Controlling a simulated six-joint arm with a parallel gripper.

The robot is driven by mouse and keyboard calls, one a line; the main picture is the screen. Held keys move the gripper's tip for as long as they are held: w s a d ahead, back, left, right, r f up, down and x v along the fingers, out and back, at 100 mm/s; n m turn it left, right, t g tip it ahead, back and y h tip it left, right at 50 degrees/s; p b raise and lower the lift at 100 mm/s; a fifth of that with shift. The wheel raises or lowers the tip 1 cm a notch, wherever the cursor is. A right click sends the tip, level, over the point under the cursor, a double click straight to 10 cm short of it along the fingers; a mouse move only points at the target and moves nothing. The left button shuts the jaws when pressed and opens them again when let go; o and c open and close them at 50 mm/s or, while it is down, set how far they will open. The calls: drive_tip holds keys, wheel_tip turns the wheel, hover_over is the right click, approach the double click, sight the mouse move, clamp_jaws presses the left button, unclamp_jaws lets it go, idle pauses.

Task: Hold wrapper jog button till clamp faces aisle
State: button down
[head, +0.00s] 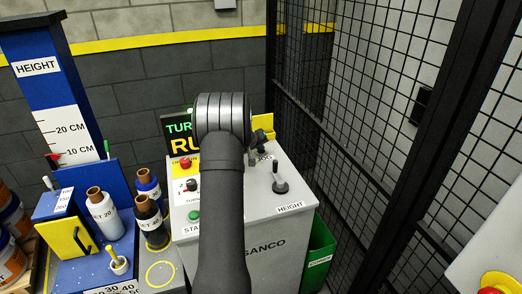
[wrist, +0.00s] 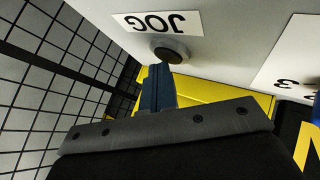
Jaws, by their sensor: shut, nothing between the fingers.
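The jog button (wrist: 170,55) is a round dark button beside an upside-down JOG label (wrist: 158,23) on a pale panel in the wrist view. My gripper (wrist: 160,70) is shut and empty, its blue-grey fingers pointing at the button. The tips overlap the button's lower edge; I cannot tell whether they touch or press it. In the head view my arm hides most of the gripper and the button at the grey control console (head: 262,222). A dark display (head: 180,128) behind shows part of "TUR" in green and "RU" in yellow. The wrapper's clamp is not identifiable.
The console also has a red button (head: 185,163), a selector knob (head: 192,185), a green button (head: 194,216) and a HEIGHT joystick (head: 279,182). Black mesh fencing (head: 350,110) stands close on the right. Bottles (head: 105,215) stand left, and a green bin (head: 319,250) right.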

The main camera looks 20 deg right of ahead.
sight(260, 152)
drive_tip(key=shift+r, duration=0.1)
idle(0.3)
drive_tip(key=shift+r, duration=0.85)
drive_tip(key=shift+r, duration=2.5)
drive_tip(key=shift+f, duration=0.1)
wheel_tip(260, 152, up, 4)
drive_tip(key=shift+f, duration=0.1)
